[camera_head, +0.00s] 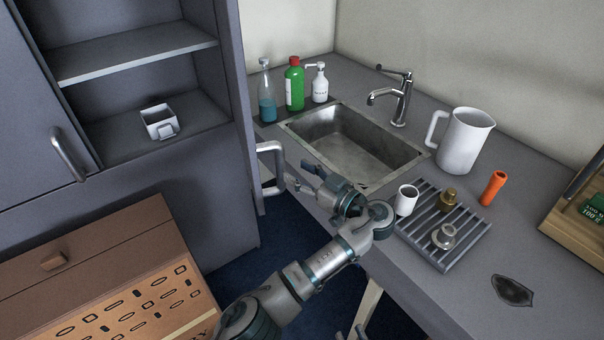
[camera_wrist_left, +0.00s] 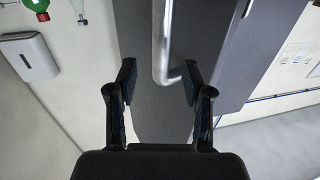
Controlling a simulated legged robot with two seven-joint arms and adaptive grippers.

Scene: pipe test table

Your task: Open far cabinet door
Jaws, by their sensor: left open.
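The far cabinet door (camera_head: 256,192) is a narrow grey panel below the counter, left of the sink, in the head view. Its silver U-shaped handle (camera_head: 272,150) sticks out toward the right. In the left wrist view the handle bar (camera_wrist_left: 162,40) comes down from the top between my fingers and bends near the right finger. My left gripper (camera_head: 298,178) is open just right of the handle in the head view; it shows in the wrist view too (camera_wrist_left: 159,76). I cannot tell whether a finger touches the bar. My right gripper is not in view.
A sink (camera_head: 350,142), bottles, a white jug (camera_head: 464,140), a white cup (camera_head: 406,200) and a grey rack (camera_head: 470,240) are on the counter beside my left arm. A tall grey cabinet (camera_head: 200,190) stands left. Blue floor shows below the handle.

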